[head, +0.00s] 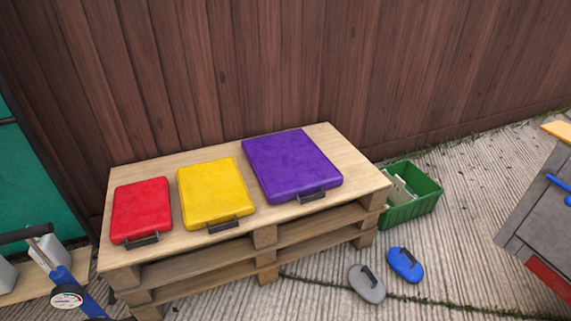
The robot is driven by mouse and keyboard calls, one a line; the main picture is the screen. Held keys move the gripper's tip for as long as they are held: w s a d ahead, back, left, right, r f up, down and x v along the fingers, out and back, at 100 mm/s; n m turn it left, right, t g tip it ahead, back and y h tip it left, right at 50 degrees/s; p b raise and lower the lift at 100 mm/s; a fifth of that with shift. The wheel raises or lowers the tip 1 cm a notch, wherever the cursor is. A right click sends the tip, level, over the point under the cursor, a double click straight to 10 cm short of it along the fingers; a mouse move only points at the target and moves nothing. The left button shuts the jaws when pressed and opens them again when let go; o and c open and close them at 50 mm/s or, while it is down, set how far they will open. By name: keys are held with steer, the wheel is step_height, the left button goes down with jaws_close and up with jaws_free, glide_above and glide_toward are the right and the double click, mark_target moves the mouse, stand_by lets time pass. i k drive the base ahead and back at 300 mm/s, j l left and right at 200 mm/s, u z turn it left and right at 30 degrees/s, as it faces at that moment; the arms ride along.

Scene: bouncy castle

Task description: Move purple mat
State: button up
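The purple mat (291,164) lies flat on the right part of a wooden pallet stack (337,150). It is the largest of the mats there and has a dark handle (312,196) on its front edge. A yellow mat (215,191) lies to its left, with a narrow strip of bare wood between them. A red mat (141,208) lies further left. Both also have dark handles at the front. My gripper is not in view.
A wooden fence (300,60) stands behind the pallets. A green crate (413,209) with items in it stands to their right. A grey pad (367,283) and a blue pad (404,264) lie on the concrete. A blue pump (68,283) stands front left, a grey cabinet (545,215) at right.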

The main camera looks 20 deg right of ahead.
mark_target(288, 165)
steer(key=i+j+z, duration=0.2)
steer(key=i+z, duration=0.2)
steer(key=i, duration=0.2)
steer(key=i+j+z, duration=0.35)
steer(key=i, duration=0.25)
steer(key=i+j+z, duration=0.4)
steer(key=i+j, duration=0.1)
